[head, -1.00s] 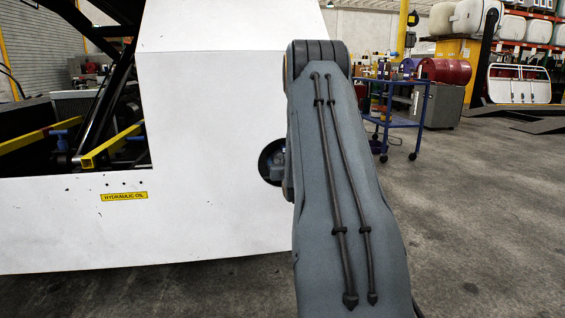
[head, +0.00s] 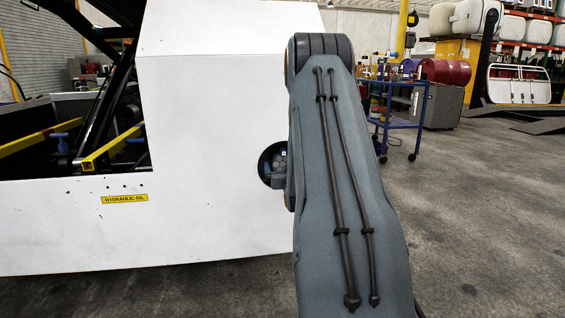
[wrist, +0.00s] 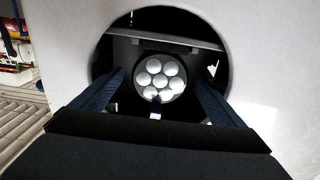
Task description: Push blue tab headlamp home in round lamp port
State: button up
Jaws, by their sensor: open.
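The round lamp port (wrist: 226,72) is a dark circular opening in a white panel. In the head view my arm hides the right part of the port (head: 265,175); part of the headlamp (head: 279,161) shows there.
The white loader body (head: 210,120) fills the left, with a yellow hydraulic oil label (head: 125,198). A blue cart (head: 400,122) stands behind my arm on the right. The concrete floor on the right (head: 480,220) is clear.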

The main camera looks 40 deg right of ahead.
aim_at(283, 164)
jog(key=shift+v, duration=1.55)
